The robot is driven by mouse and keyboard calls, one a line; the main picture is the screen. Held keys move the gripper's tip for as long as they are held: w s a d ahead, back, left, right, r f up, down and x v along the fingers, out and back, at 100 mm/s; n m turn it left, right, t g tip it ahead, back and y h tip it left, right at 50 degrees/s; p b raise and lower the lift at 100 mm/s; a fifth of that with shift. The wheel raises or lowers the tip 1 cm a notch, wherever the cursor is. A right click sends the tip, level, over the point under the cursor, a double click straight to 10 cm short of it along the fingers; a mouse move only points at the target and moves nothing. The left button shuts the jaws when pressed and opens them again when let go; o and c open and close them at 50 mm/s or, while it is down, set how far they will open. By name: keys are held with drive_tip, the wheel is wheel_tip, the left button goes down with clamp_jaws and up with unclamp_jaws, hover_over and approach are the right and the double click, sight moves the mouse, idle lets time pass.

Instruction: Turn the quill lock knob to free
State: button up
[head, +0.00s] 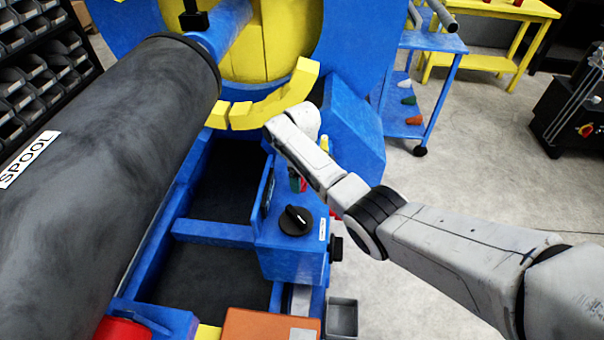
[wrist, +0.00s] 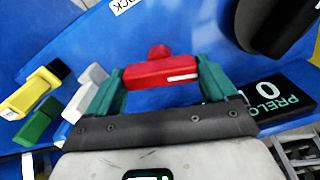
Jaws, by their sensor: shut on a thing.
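A red knob (wrist: 158,74) with a white mark near its right end and a rounded red nub behind it sits on a blue panel. I take it for the quill lock knob; a white label (wrist: 122,4) above it shows only letters ending in "CK". My gripper (wrist: 160,80) is shut on the red bar of the knob, a teal finger at each end. The bar lies nearly level across the wrist view. In the head view my gripper (head: 297,178) is mostly hidden behind my arm, above the blue control box (head: 285,255).
Yellow (wrist: 35,95), white and green levers stand left of my gripper. A large black knob (wrist: 275,25) and a dark "PRELO..." plate (wrist: 285,98) are at right. The spool (head: 130,150) fills the head view's left; open floor (head: 460,150) lies right.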

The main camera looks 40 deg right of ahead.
drive_tip(key=shift+s+f+n, duration=0.1)
drive_tip(key=shift+f+n, duration=0.05)
drive_tip(key=shift+n, duration=0.65)
drive_tip(key=shift+f+n, duration=0.1)
drive_tip(key=shift+n, duration=0.7)
drive_tip(key=o, duration=0.8)
drive_tip(key=shift+o, duration=0.2)
drive_tip(key=shift+r, duration=0.15)
drive_tip(key=shift+r+p, duration=0.25)
drive_tip(key=shift+p, duration=0.05)
wheel_tip(320, 180, up, 10)
drive_tip(key=shift+p, duration=0.35)
drive_tip(key=shift+a, duration=0.1)
